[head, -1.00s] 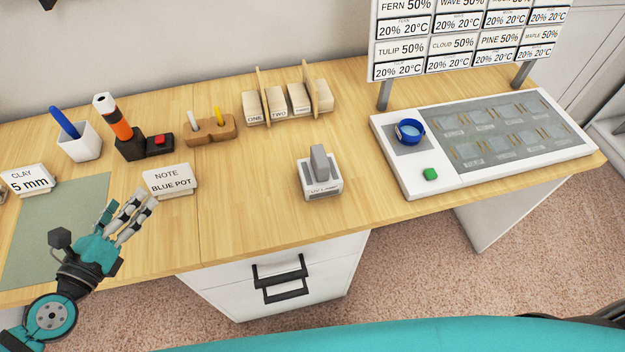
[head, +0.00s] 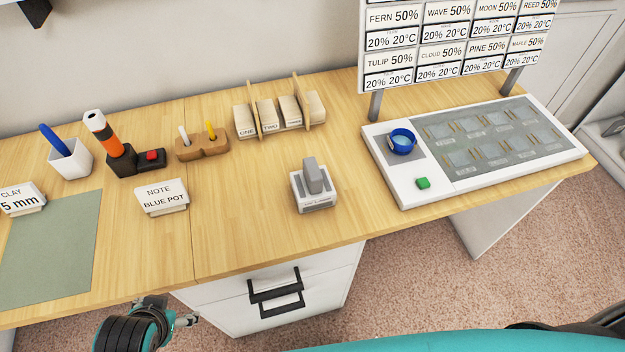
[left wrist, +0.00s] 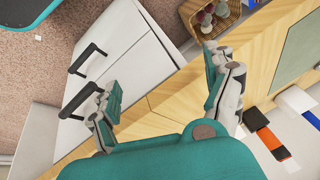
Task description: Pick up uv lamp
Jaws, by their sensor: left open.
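The UV lamp (head: 313,177) is a grey upright handle-like piece on a white, labelled base. It stands near the front edge of the wooden desk, right of the note card. My left gripper (head: 186,321) is low in the head view, in front of the desk's front edge and left of the lamp, well apart from it. Only part of it shows there. In the left wrist view the left gripper (left wrist: 163,88) has its fingers spread wide with nothing between them. I cannot make out the lamp in that view. My right gripper is not in view.
A white panel unit (head: 405,190) with a blue-rimmed dish (head: 402,142) stands right of the lamp. A note card (head: 161,197), wooden blocks (head: 268,117) and a pen cup (head: 70,158) are left or behind. Drawer handles (head: 275,291) stick out below the desk. Desk around the lamp is clear.

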